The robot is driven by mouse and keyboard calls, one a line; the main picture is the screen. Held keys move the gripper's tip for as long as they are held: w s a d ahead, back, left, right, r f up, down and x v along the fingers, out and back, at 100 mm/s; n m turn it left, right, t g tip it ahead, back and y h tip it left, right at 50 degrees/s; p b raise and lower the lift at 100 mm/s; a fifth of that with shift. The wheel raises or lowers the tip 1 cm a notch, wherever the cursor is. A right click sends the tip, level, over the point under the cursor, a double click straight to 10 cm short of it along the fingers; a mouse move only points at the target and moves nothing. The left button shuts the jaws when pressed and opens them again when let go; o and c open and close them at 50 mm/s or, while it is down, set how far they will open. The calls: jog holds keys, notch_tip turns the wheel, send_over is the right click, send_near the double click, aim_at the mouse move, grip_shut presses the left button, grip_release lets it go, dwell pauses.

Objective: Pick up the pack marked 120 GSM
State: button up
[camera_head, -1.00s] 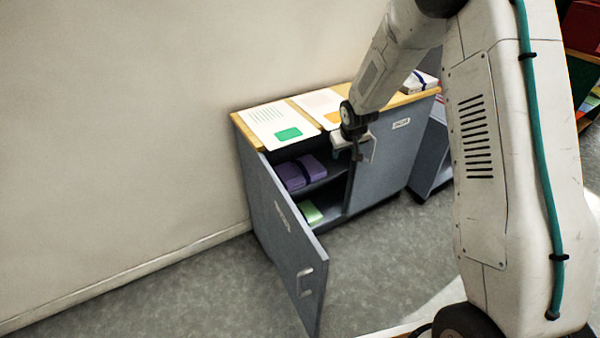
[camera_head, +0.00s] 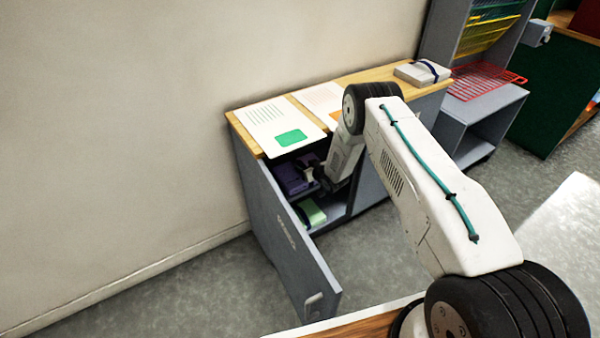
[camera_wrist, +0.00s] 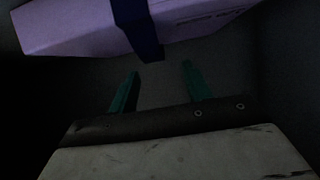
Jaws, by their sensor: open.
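A purple pack with a dark blue band lies on the upper shelf inside the open cabinet (camera_head: 290,180). It also shows in the wrist view (camera_wrist: 75,27), across the top. Print on its face there is too small and dark to read. My gripper (camera_wrist: 160,68) is open and empty, its two teal fingers apart and pointing toward the pack's near edge, with a gap between. In the head view my arm reaches into the cabinet opening and hides part of the shelf. A green pack (camera_head: 311,213) lies on the lower shelf. No 120 GSM mark is legible.
The cabinet door (camera_head: 290,247) stands open at the left. Printed sheets (camera_head: 275,120) lie on the wooden top, and a white pack with a blue band (camera_head: 415,73) sits at its right end. Shelves with a red wire rack (camera_head: 485,82) stand beyond.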

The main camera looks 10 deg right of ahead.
aim_at(302, 164)
jog(key=x, duration=0.5)
jog(key=shift+d+f, duration=0.35)
grip_shut()
jog(key=shift+w+r, duration=0.1)
jog(key=shift+r, duration=0.05)
